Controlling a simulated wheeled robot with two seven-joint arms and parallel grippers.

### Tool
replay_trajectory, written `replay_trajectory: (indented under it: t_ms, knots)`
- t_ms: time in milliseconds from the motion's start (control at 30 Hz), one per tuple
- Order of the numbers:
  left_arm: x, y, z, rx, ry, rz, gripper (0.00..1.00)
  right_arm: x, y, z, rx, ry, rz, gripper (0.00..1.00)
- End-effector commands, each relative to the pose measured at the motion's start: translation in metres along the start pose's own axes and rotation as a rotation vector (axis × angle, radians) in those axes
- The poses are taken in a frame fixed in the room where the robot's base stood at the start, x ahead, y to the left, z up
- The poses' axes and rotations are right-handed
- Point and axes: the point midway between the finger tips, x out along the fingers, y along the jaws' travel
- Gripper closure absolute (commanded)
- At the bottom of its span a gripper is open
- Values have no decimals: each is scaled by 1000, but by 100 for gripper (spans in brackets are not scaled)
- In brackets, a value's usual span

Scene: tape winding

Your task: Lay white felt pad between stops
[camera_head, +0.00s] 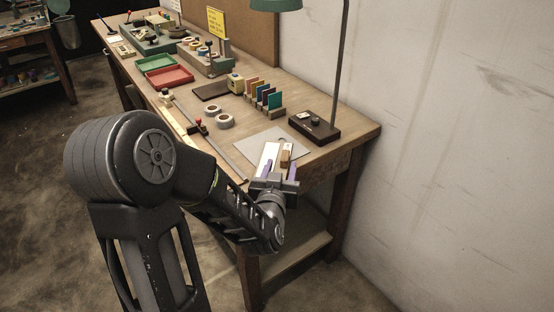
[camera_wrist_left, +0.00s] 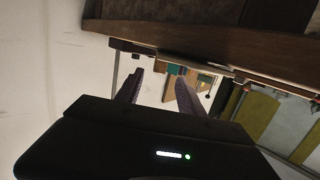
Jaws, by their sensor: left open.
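A white flat piece (camera_head: 269,154), possibly the felt pad, lies on a grey mat (camera_head: 252,143) at the near end of the workbench. A small brown block (camera_head: 286,154) is just right of it. My left gripper (camera_head: 278,168) is open at the bench's near edge, its purple fingers pointing toward these two. In the left wrist view the open fingers (camera_wrist_left: 160,76) have a pale piece (camera_wrist_left: 170,88) between them in the picture; I cannot tell whether they touch it. I cannot make out the stops. My right gripper is not in view.
A dark lamp base (camera_head: 314,127) with a tall pole stands right of the mat. Coloured cards (camera_head: 262,94) stand in a rack behind. Tape rolls (camera_head: 224,121), a red tray (camera_head: 169,77) and a green tray (camera_head: 154,63) lie farther along. A wall (camera_head: 450,130) bounds the right side.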

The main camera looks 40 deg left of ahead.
Motion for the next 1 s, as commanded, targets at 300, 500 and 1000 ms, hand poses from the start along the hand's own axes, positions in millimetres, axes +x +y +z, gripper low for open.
replay_trajectory:
  t_ms: [300, 500, 1000]
  knots:
    - [26, 0, 1, 0, -1, 1, 55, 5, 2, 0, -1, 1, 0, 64]
    - [26, 0, 0, 0, -1, 1, 55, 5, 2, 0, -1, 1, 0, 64]
    - [75, 2, -2, 0, -1, 0, 55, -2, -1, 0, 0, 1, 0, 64]
